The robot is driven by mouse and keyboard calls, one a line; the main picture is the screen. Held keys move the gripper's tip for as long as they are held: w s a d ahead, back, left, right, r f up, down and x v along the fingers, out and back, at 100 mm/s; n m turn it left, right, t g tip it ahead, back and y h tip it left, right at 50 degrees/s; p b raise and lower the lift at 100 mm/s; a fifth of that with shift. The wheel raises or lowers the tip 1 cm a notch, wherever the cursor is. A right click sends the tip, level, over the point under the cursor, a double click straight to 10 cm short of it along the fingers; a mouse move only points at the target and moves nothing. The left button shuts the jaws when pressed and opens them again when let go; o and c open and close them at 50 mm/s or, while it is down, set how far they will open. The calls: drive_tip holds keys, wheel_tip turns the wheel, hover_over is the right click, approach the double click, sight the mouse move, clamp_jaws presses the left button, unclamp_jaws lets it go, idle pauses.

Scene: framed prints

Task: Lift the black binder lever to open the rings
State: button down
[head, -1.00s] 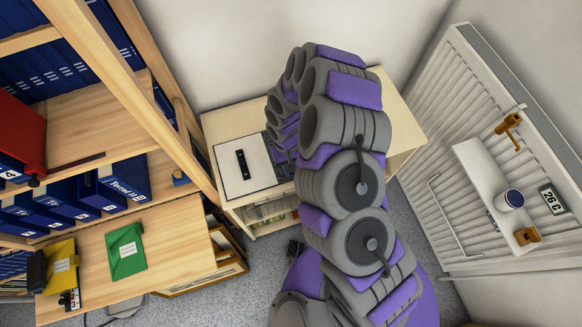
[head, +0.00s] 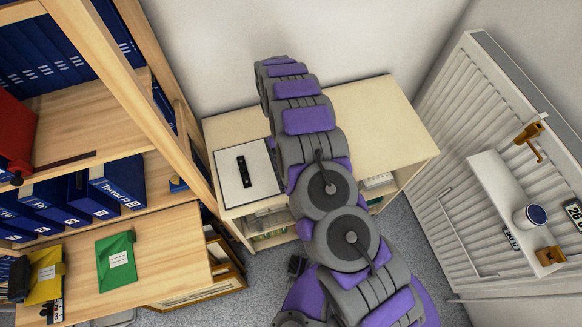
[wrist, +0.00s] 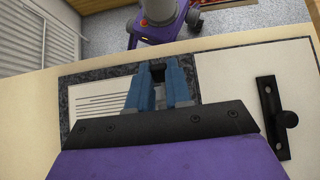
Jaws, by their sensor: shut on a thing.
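The open binder (wrist: 238,62) lies on the cabinet top, with a dark mottled edge, a lined sheet (wrist: 95,100) on the left and a plain white panel on the right. The panel carries a black strip with a round knob (wrist: 287,118); the strip also shows in the head view (head: 244,172). My gripper (wrist: 158,78) has blue fingers shut on a small black piece, apparently the binder lever, mostly hidden between them. The rings cannot be made out. In the head view my arm hides the gripper and part of the binder.
The cabinet top (head: 370,115) is clear to the right. A wooden shelf unit (head: 150,265) with blue binders, a green folder (head: 116,261) and a yellow one (head: 43,278) stands left. A radiator (head: 450,190) with a small shelf and cup (head: 530,215) is at the right.

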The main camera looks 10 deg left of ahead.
drive_tip(key=shift+w+a+g, duration=0.1)
drive_tip(key=shift+w+g, duration=0.1)
drive_tip(key=shift+g, duration=0.2)
idle(0.5)
drive_tip(key=c, duration=1)
unclamp_jaws()
drive_tip(key=shift+c, duration=0.2)
